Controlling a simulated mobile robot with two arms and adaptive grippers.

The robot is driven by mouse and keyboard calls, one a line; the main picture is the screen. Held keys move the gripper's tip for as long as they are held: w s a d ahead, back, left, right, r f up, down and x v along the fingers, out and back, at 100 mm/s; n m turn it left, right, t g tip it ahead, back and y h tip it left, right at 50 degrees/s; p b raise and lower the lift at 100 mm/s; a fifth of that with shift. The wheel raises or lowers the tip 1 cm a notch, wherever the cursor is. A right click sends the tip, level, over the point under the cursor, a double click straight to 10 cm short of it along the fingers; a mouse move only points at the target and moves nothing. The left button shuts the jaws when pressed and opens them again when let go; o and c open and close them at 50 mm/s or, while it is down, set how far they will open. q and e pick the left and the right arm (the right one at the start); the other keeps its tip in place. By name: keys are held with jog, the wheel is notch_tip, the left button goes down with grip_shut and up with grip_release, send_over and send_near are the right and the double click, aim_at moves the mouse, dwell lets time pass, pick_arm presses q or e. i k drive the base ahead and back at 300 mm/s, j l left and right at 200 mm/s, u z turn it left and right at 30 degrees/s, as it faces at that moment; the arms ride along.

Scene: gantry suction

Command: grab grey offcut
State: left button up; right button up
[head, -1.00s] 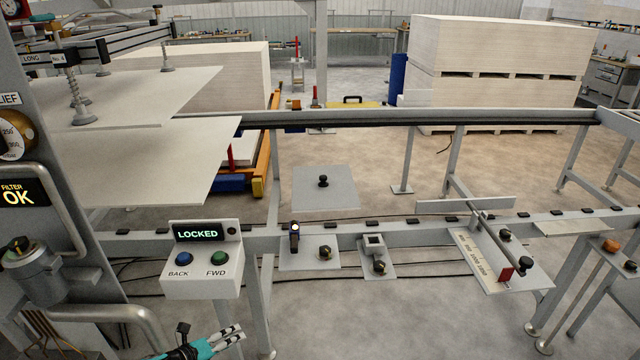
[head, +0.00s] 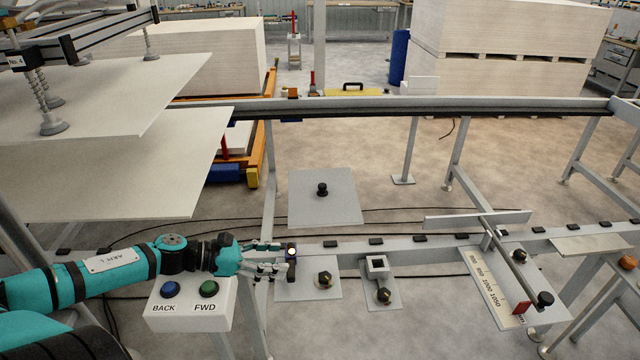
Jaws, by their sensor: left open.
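A small flat pale-grey piece (head: 590,246), which looks like the offcut, lies on the rail at the right edge of the head view. My left gripper (head: 282,262) is far to the left of it, with its fingers apart and nothing seen between them. The fingertips are beside a small dark switch with a lit top (head: 292,253); I cannot tell whether they touch it. My right gripper is not in view.
A grey plate with a black knob (head: 340,208) stands beyond the front rail. Knob plates (head: 325,288) and a scale stop with a red tab (head: 522,308) are mounted along the rail. Board stacks (head: 500,50) stand behind.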

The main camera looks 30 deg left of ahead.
aim_at(324, 197)
jog(key=i+j, duration=0.55)
jog(key=j, duration=0.15)
jog(key=i+j, duration=0.6)
jog(key=j, duration=0.15)
